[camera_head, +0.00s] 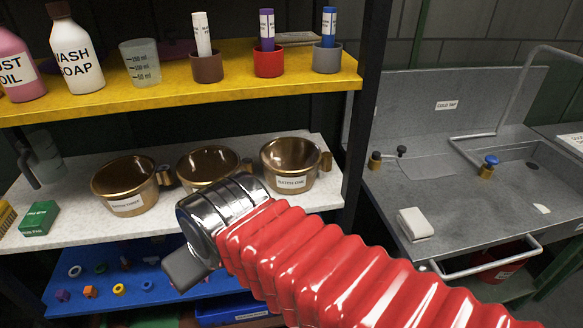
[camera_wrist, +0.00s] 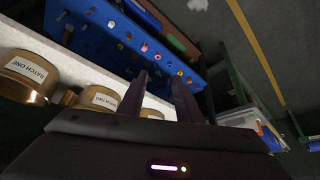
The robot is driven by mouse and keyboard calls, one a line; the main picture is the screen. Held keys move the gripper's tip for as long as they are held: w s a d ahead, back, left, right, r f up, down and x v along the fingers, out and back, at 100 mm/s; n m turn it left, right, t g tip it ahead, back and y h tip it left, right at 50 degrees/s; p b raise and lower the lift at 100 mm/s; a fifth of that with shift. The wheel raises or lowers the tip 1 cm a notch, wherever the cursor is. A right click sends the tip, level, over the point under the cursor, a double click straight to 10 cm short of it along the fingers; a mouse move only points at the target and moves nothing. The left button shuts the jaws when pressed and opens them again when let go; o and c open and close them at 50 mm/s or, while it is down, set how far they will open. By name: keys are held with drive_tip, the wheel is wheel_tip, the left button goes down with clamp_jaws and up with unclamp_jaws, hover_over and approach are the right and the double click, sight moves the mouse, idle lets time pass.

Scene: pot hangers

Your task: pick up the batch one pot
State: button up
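The batch one pot (camera_head: 290,168) is a brass pot with a white label, at the right of a row of three on the white shelf in the head view. In the wrist view the batch one pot (camera_wrist: 28,77) is at the far left. My gripper (camera_wrist: 160,80) is open and empty, its two dark fingers apart. In the head view my gripper (camera_head: 188,270) is in front of the white shelf, left of and lower in the picture than the batch one pot, and not touching it. The wrist partly covers the middle pot (camera_head: 208,163).
A left brass pot (camera_head: 125,185) stands on the white shelf (camera_head: 75,222). A yellow shelf (camera_head: 130,103) with bottles and cups hangs above. A blue board (camera_head: 150,300) with small coloured parts lies below. A dark post (camera_head: 368,100) and a grey sink (camera_head: 470,190) are to the right.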

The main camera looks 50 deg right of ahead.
drive_tip(key=shift+o, duration=0.5)
drive_tip(key=w+d+r+h, duration=0.1)
drive_tip(key=w+d+r, duration=0.2)
drive_tip(key=d, duration=1)
drive_tip(key=w+d+r+m+h, duration=0.1)
drive_tip(key=w+d+r+h, duration=0.1)
drive_tip(key=w+d, duration=0.5)
drive_tip(key=d+r, duration=0.1)
drive_tip(key=d, duration=0.5)
drive_tip(key=shift+d+r+g+h, duration=0.3)
drive_tip(key=shift+d+r, duration=0.1)
drive_tip(key=x, duration=0.8)
drive_tip(key=shift+w+a, duration=0.1)
drive_tip(key=shift+w+f, duration=0.15)
drive_tip(key=shift+f, duration=0.1)
